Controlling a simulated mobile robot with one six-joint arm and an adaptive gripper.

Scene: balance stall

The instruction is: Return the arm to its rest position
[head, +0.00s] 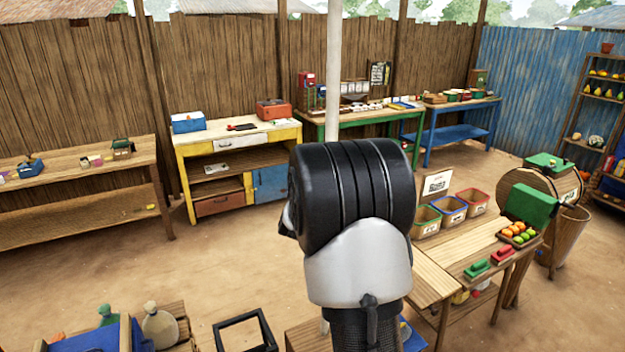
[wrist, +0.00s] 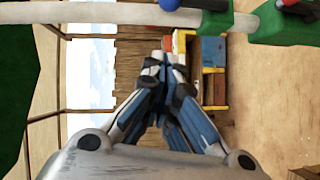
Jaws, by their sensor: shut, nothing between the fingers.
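My arm stands up in the middle of the head view, with its black and white link (head: 358,265) in front of the stall; the gripper itself does not show there. In the wrist view my gripper (wrist: 160,62) is shut and empty, its fingers together. Behind the fingers the wooden fence and the yellow bench (wrist: 214,75) appear turned on their side. Nothing touches the fingers.
A wooden table (head: 470,250) with bins, fruit and red and green blocks stands close on the right. Yellow, green and blue benches line the fence. Sacks (head: 160,325) and a black frame (head: 245,333) are at the front left. The left-middle floor is open.

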